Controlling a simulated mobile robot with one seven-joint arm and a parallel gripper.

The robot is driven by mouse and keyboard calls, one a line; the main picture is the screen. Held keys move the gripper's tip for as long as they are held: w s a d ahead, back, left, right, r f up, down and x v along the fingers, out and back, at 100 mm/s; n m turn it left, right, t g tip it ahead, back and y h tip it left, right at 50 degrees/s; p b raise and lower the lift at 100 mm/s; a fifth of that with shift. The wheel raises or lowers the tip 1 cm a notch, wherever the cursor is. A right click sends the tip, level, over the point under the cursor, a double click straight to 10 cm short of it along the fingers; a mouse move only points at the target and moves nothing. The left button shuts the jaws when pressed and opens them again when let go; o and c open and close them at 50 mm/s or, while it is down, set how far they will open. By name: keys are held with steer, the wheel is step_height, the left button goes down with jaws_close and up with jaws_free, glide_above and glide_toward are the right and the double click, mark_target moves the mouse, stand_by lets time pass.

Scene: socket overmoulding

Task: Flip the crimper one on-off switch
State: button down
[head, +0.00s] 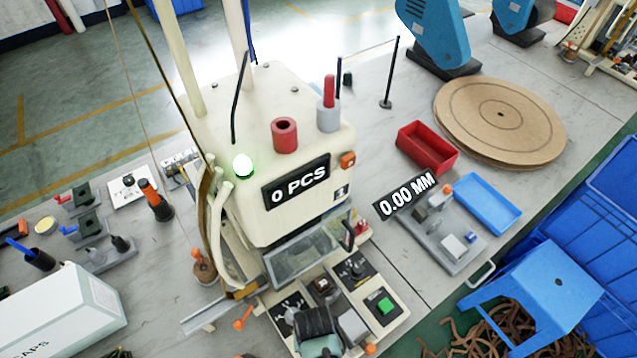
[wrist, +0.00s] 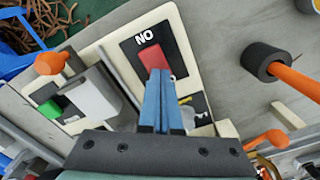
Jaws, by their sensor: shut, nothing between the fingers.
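The crimper (head: 262,150) is a cream machine in the middle of the head view, with a "0 PCS" display and a bright green lamp (head: 243,165). In the wrist view, a red rocker switch (wrist: 150,57) sits on a black plate, with lettering above it that reads "NO" in this view. My gripper (wrist: 158,76) has its blue fingers shut together and empty. The fingertips overlap the lower edge of the red switch; I cannot tell whether they touch it. In the head view, my wrist hides part of the control boxes below the crimper, and the fingertips do not show clearly.
A box with a green button (head: 384,305) stands right of my wrist; the button also shows in the wrist view (wrist: 46,108). A red tray (head: 428,147) and blue tray (head: 482,203) lie further right.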

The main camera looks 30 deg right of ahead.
steer(key=shift+s, duration=0.1)
step_height(320, 180, up, 7)
steer(key=p, duration=0.7)
stand_by(0.5)
